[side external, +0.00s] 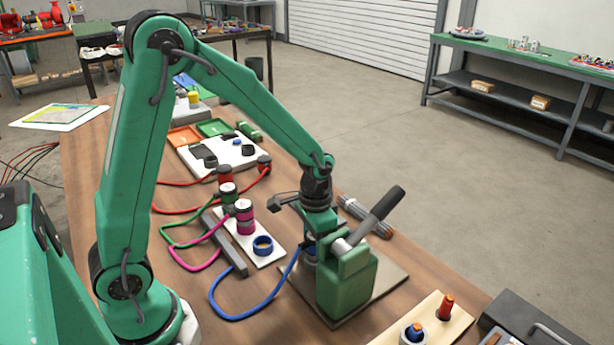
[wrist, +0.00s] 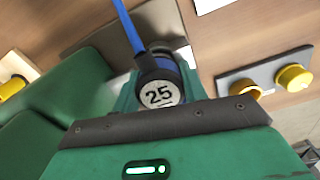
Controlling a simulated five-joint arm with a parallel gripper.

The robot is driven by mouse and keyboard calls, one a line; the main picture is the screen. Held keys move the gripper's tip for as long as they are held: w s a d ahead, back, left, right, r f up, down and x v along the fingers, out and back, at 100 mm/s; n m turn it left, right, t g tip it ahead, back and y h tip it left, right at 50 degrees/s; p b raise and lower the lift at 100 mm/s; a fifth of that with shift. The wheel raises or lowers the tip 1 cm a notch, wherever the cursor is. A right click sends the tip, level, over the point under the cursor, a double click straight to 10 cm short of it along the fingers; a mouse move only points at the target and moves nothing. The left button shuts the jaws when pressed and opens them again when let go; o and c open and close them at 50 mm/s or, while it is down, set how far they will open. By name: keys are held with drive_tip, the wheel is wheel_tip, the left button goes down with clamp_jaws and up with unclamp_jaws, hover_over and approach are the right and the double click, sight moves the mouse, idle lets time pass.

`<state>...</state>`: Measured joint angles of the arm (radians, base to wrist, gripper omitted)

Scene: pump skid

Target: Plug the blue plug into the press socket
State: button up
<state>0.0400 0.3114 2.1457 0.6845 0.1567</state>
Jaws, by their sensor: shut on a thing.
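My gripper (side external: 312,240) points down beside the green press (side external: 347,285), on the press's left side in the side external view. It is shut on the blue plug, whose black cap marked 25 (wrist: 160,92) and blue cable (wrist: 128,25) show in the wrist view. In the side external view the plug (side external: 308,247) is mostly hidden by my gripper and the press; its blue cable (side external: 235,316) loops left over the table. The press socket is hidden, so I cannot tell whether the plug is in it.
The press stands on a grey plate (side external: 380,292), its black lever (side external: 385,203) leaning up right. Left of it, a white strip carries an empty blue ring (side external: 263,245) and a magenta plug (side external: 244,215). A wooden block (side external: 440,318) with pegs lies front right.

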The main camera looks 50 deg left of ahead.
drive_tip(key=shift+f, duration=0.4)
drive_tip(key=o, duration=1.2)
drive_tip(key=shift+r, duration=0.1)
wheel_tip(320, 180, up, 7)
drive_tip(key=shift+r, duration=0.35)
